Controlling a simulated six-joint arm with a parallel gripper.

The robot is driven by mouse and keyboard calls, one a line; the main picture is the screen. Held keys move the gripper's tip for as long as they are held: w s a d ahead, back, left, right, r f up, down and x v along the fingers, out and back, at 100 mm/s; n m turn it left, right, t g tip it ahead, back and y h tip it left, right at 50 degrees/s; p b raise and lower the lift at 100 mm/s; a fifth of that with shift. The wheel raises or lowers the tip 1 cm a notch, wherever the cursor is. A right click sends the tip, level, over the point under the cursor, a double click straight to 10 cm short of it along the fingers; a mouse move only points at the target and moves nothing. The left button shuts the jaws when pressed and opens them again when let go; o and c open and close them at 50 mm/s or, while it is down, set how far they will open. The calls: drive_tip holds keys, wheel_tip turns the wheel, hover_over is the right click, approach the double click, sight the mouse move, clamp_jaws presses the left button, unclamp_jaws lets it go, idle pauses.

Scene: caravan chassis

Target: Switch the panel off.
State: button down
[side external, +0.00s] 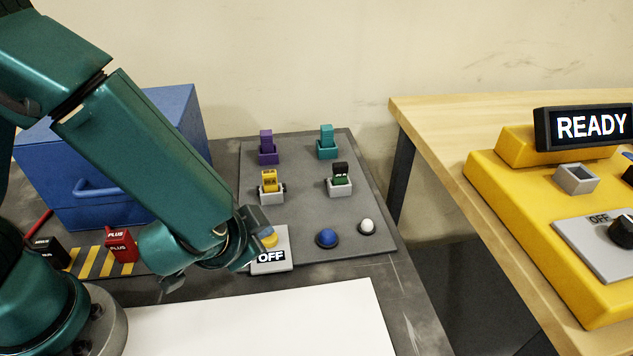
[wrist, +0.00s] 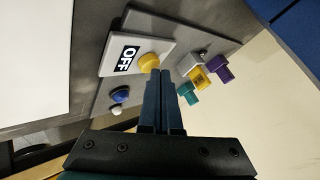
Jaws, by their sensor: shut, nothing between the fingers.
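A white plate (side external: 283,263) with a black OFF label (side external: 271,256) and a yellow round button (side external: 270,240) sits at the front left of the grey board. In the wrist view the plate (wrist: 133,37), label (wrist: 126,59) and yellow button (wrist: 149,62) show just beyond my fingertips. My gripper (wrist: 164,76) is shut and empty, with its fingers together. In the side view my gripper (side external: 262,226) is at the button and partly hides it. I cannot tell whether the fingertips touch it.
The grey board (side external: 300,190) also holds blue (side external: 327,238) and white (side external: 366,227) knobs and several coloured blocks in holders. On the right bench, a yellow console (side external: 520,195) has a READY display (side external: 592,126) and a black dial (side external: 622,231) beside an OFF mark. A blue box (side external: 110,165) stands left.

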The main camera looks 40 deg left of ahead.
sight(264, 241)
drive_tip(key=shift+r, duration=3.05)
